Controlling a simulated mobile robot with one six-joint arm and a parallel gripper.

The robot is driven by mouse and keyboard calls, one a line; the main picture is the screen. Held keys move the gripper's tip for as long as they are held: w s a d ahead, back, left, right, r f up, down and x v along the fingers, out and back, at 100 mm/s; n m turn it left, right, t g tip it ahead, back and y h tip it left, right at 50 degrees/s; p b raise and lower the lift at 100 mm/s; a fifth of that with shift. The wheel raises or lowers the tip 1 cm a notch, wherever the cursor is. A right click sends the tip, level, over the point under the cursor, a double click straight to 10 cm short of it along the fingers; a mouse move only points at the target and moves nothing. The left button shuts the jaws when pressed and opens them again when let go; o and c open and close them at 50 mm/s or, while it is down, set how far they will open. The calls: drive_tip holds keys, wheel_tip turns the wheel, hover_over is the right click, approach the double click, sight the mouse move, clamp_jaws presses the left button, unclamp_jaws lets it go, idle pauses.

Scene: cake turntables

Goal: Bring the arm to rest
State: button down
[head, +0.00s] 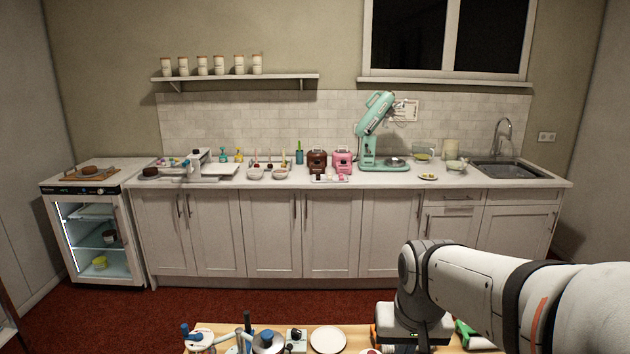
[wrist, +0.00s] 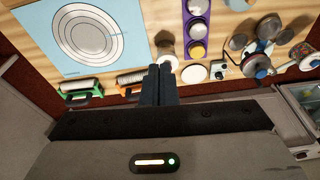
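My arm reaches in from the right of the head view, over the wooden worktable (head: 312,345), with its wrist end low at the right of centre. My gripper's fingers do not show clearly there. In the wrist view my gripper (wrist: 159,75) has its two dark fingers side by side with no gap between them. It is shut and nothing shows between the fingertips. The tabletop with its items lies beyond the fingertips; I cannot tell the exact distance.
A blue mat with printed circles (wrist: 42,58), a purple tray (wrist: 184,28) and orange- and green-ended tools lie on the worktable. A white plate (head: 328,339) and turntable-like stands are near it. The counter (head: 300,182) with a mint mixer (head: 368,140) stands behind, across red floor.

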drive_tip(key=s+t, duration=0.1)
drive_tip(key=s, duration=0.7)
drive_tip(key=shift+s+r+n, duration=0.15)
drive_tip(key=shift+s+n, duration=0.2)
drive_tip(key=shift+n, duration=0.05)
